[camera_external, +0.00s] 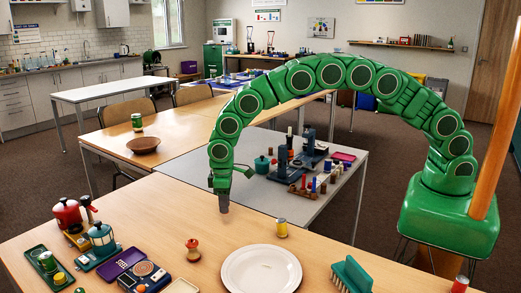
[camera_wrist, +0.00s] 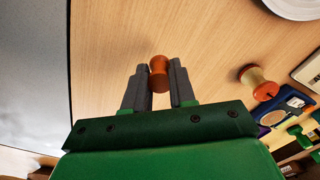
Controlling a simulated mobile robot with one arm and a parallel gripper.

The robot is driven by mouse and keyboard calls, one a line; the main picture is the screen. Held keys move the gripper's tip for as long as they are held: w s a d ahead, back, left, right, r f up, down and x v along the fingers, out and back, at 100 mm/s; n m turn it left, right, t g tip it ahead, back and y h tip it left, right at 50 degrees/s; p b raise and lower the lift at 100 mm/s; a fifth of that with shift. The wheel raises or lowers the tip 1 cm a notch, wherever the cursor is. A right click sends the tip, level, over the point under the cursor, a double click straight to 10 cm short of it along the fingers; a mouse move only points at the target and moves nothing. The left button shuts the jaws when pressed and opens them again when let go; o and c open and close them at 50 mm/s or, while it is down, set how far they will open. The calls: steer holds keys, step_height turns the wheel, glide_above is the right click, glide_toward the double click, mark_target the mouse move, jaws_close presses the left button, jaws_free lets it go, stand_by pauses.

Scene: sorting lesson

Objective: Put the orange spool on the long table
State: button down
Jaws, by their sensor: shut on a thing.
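The orange spool (camera_wrist: 159,74) is pinched between the two grey fingers of my gripper (camera_wrist: 157,68) in the wrist view, and bare wood shows beyond it. In the outside view my gripper (camera_external: 223,203) points down near the far edge of the front wooden table (camera_external: 225,228). The held spool cannot be made out there, and its height above the wood is hard to tell. Which table is the long one is not clear from the pictures.
A grey table (camera_external: 205,170) with tools adjoins behind. Wood around my gripper is clear.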

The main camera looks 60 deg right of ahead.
mark_target(219, 227)
steer(key=shift+w+a+f, duration=0.35)
steer(key=shift+w+f, duration=0.15)
steer(key=shift+f, duration=0.2)
steer(key=shift+w+a+f, duration=0.3)
steer(key=shift+w+f, duration=0.15)
steer(key=shift+f, duration=1.75)
steer(key=c, duration=0.9)
jaws_free()
steer(key=shift+f, duration=0.15)
step_height(219, 227, up, 12)
steer(key=shift+r, duration=0.2)
